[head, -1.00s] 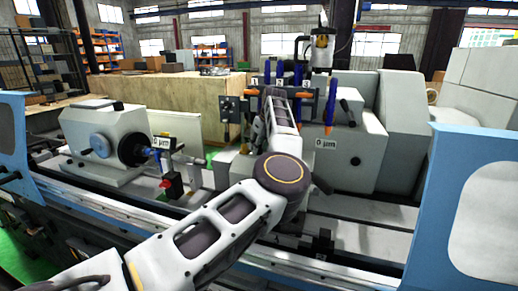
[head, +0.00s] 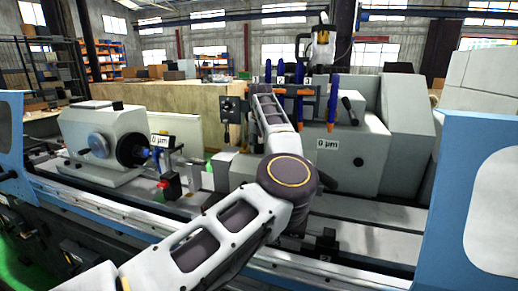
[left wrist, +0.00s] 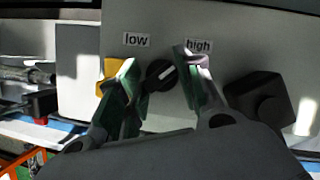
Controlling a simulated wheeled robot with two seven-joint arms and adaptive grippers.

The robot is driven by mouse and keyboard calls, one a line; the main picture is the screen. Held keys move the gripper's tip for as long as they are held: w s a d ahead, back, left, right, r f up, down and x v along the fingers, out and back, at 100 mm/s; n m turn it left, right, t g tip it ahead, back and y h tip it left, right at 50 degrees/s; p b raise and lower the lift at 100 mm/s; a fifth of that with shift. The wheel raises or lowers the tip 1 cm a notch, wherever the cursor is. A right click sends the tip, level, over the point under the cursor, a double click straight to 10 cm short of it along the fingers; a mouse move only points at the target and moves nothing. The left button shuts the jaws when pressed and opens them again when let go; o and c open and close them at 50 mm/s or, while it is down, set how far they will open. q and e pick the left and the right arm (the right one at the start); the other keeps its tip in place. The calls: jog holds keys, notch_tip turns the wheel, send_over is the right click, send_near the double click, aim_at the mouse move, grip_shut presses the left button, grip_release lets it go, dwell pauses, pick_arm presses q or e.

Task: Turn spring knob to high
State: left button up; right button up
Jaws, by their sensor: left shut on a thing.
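In the left wrist view, the round black spring knob (left wrist: 161,74) sits on a grey panel (left wrist: 230,50) below and between the labels "low" (left wrist: 136,39) and "high" (left wrist: 198,45). Its pale pointer mark slants up to the right, toward the "high" side. My left gripper (left wrist: 160,67) has one finger on each side of the knob and is shut on it. The right fingertip partly covers the "high" label. In the head view, my left arm reaches up the middle, and its links hide the gripper and knob. My right gripper is in neither view.
A dark square-based knob (left wrist: 262,100) stands close to the right finger, and a yellow part (left wrist: 108,74) shows behind the left one. In the head view, the workhead (head: 108,145) is at left, the grey wheel housing (head: 350,150) at right, and blue guards flank the machine.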

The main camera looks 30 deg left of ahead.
pick_arm(q)
jog(key=shift+r+m, duration=0.1)
jog(key=shift+m, duration=0.4)
jog(key=shift+b, duration=0.3)
pick_arm(e)
jog(key=shift+w+d+f, duration=0.3)
jog(key=shift+f, duration=0.1)
jog(key=shift+s, duration=0.6)
pick_arm(q)
jog(key=o, duration=1)
jog(key=shift+w, duration=0.1)
jog(key=shift+o, duration=0.2)
jog(key=v, duration=0.7)
jog(key=shift+s+r, duration=0.3)
jog(key=shift+r, duration=0.05)
pick_arm(e)
jog(key=shift+w, duration=0.25)
pick_arm(q)
jog(key=shift+r, duration=0.2)
pick_arm(e)
jog(key=shift+a+r, duration=0.1)
jog(key=shift+r, duration=0.05)
